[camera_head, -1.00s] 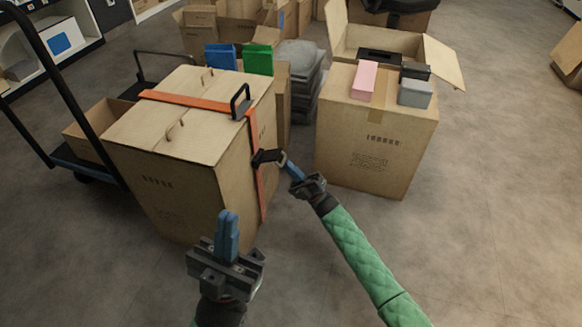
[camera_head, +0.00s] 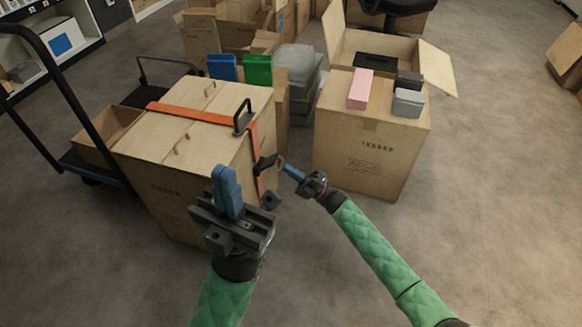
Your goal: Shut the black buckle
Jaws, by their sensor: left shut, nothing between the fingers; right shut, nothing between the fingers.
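A large carton (camera_head: 150,147) stands at left with an orange strap (camera_head: 190,112) around it. A black frame-shaped piece (camera_head: 243,117) stands upright on the strap at the top edge. A second black piece (camera_head: 266,162) sits lower on the strap, on the carton's side, and sticks out to the right. I cannot tell which one is the buckle body. My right gripper (camera_head: 290,170) is shut and empty, its tip close to the lower black piece; contact is unclear.
A second carton (camera_head: 365,160) at right carries a pink box (camera_head: 360,89) and a grey box (camera_head: 408,103). Blue (camera_head: 222,67) and green (camera_head: 257,70) items stand behind the strapped carton. A cart (camera_head: 62,155) is at left.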

